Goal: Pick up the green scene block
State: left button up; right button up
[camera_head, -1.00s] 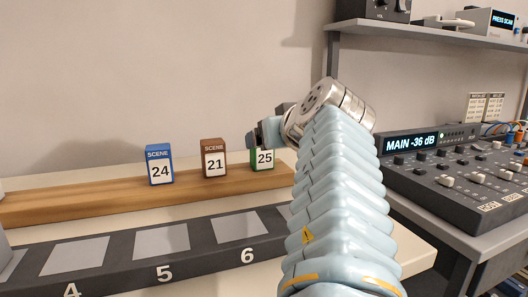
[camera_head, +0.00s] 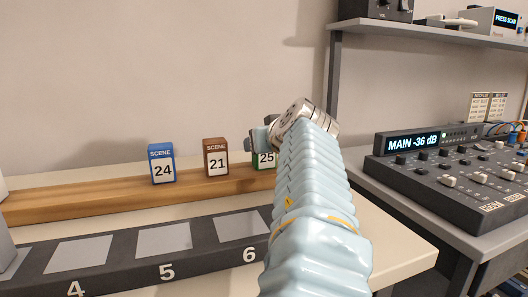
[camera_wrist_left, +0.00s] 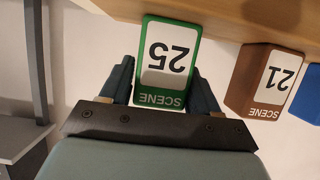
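The green scene block (camera_head: 264,160), marked 25, stands on the wooden ledge at the right end of the row. In the head view my left arm hides its right side and its top. In the left wrist view the green block (camera_wrist_left: 168,62) appears upside down, between the two dark fingers of my left gripper (camera_wrist_left: 163,78). The fingers are open on either side of it, with a narrow gap showing. In the head view my left gripper (camera_head: 257,142) is at the block's top, partly hidden by my wrist. My right gripper is not in view.
A brown block (camera_head: 216,158) marked 21 and a blue block (camera_head: 162,164) marked 24 stand to the left on the wooden ledge (camera_head: 90,203). A dark strip with numbered grey pads (camera_head: 163,240) lies in front. A mixing console (camera_head: 455,175) is at the right.

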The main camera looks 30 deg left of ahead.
pick_arm(q)
jog(key=c, duration=0.7)
jog(key=shift+r, duration=0.1)
